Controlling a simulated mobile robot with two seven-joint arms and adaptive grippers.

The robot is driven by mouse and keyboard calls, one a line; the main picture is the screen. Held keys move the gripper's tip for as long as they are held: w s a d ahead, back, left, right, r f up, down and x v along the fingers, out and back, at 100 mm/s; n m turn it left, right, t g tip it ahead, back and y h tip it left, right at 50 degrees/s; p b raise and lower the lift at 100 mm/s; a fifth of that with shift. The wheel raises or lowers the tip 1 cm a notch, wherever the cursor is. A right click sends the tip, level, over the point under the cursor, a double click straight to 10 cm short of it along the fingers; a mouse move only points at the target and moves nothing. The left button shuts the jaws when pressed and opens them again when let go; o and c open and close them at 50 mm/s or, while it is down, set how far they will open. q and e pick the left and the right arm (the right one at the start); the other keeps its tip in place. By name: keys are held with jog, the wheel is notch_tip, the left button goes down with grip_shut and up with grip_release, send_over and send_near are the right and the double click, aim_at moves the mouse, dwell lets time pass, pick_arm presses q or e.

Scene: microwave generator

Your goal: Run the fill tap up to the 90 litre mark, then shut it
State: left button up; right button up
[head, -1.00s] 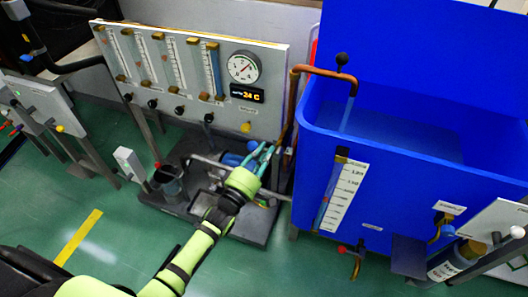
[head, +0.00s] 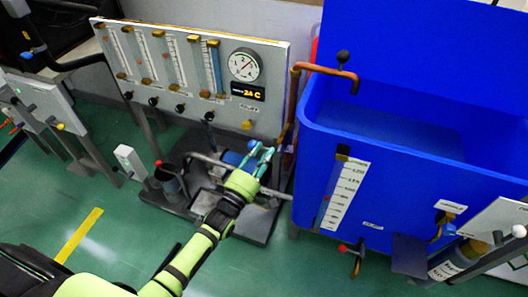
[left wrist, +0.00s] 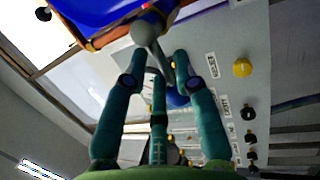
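The blue tank (head: 400,165) stands at the right, holding blue water. A copper fill pipe (head: 322,70) curves over its rim, and no stream falls from its spout. A scale with a sight tube (head: 340,195) is on the tank's front; its figures are too small to read surely. My left gripper (head: 262,158) is low beside the copper pipe, left of the tank. In the left wrist view its fingers (left wrist: 156,75) stand apart around a grey lever with a round knob (left wrist: 146,31); contact is unclear. My right gripper is out of view.
A grey panel (head: 270,70) with flow tubes, a dial and a 24 C display stands behind my left gripper. A dark base with a pump (head: 262,228) lies below. A red-knobbed drain tap (head: 343,247) sticks out under the tank. Green floor is clear in front.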

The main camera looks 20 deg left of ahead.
pick_arm(q)
jog(key=v, duration=1.1)
jog(key=shift+f, duration=0.15)
jog(key=s+a+f+m+g+y+p, duration=0.15)
jog(key=s+f+m+g, duration=0.25)
jog(key=f, duration=0.6)
jog(key=s+f+m+g+y+p, duration=0.1)
jog(key=s+f+m+g+p, duration=0.25)
jog(key=f, duration=0.65)
jog(key=s+f+m+g+p, duration=0.1)
jog(key=s+f+m+g, duration=0.2)
jog(key=s, duration=0.6)
jog(key=s+a+f+m+g+y+p, duration=0.1)
jog(key=s+f+m+g, duration=0.3)
jog(key=s, duration=0.6)
jog(key=s+f+m+g+p, duration=0.1)
jog(key=s+f+m+g, duration=0.2)
jog(key=s+f, duration=0.3)
jog(key=s+g, duration=0.1)
jog(key=s, duration=0.2)
jog(key=shift+s+a+f+y, duration=0.2)
jog(key=shift+a+y, duration=0.15)
